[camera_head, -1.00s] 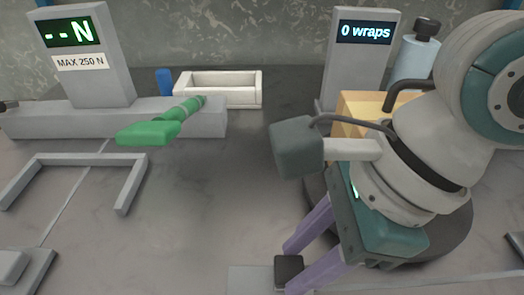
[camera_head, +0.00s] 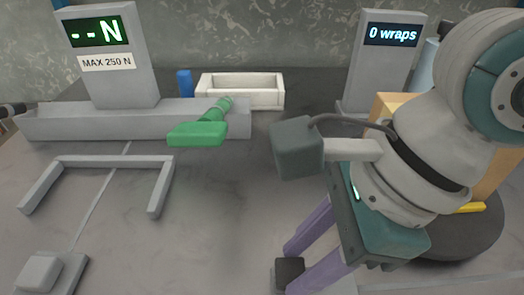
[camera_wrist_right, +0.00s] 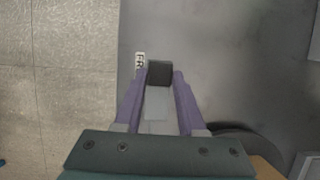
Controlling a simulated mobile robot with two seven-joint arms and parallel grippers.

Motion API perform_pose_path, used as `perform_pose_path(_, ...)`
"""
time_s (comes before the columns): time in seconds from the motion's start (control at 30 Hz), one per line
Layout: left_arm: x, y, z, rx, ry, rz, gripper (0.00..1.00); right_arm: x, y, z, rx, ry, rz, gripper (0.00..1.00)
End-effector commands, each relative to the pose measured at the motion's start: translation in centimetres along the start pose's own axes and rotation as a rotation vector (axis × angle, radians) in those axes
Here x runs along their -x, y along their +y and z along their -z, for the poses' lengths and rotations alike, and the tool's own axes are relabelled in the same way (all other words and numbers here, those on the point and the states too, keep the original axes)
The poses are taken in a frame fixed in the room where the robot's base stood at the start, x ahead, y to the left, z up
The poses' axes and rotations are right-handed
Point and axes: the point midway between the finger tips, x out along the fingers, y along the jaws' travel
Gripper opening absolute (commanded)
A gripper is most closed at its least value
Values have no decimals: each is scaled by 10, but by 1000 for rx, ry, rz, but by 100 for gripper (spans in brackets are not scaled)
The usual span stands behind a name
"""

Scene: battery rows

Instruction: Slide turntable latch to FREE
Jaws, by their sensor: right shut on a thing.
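The turntable (camera_head: 465,240) is a dark round disc at the right, partly hidden by my right arm. The latch's dark square knob (camera_head: 289,273) is at the bottom of the head view, between the purple fingers of my right gripper (camera_head: 294,268). In the right wrist view, the knob (camera_wrist_right: 159,72) sits between the fingertips (camera_wrist_right: 160,78), which are shut on it. A pale bar (camera_wrist_right: 156,108) runs from the knob back between the fingers. A white label reading "FR" (camera_wrist_right: 140,62) is just left of the knob, partly covered. My left gripper is not in view.
A white tray (camera_head: 240,104) and blue cylinder (camera_head: 184,83) stand behind. The "0 wraps" display (camera_head: 392,34) stands back right. The table's middle is clear.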

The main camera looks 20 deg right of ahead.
Motion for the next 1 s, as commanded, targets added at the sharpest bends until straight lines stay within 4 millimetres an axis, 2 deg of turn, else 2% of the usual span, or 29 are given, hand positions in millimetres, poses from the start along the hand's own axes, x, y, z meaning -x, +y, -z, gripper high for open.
perform_pose_path(0.13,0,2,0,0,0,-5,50,0,0,-2,1,-8,0,0)
perform_pose_path(0.17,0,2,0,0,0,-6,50,0,0,-2,1,-8,0,42)
perform_pose_path(0.4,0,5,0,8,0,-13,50,0,0,-2,0,-6,0,69)
perform_pose_path(0.73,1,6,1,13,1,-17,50,5,0,-1,0,-4,1,70)
perform_pose_path(0.87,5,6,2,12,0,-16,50,25,-1,-2,2,-5,4,70)
perform_pose_path(1.0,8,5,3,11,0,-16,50,54,-1,-1,3,-3,5,70)
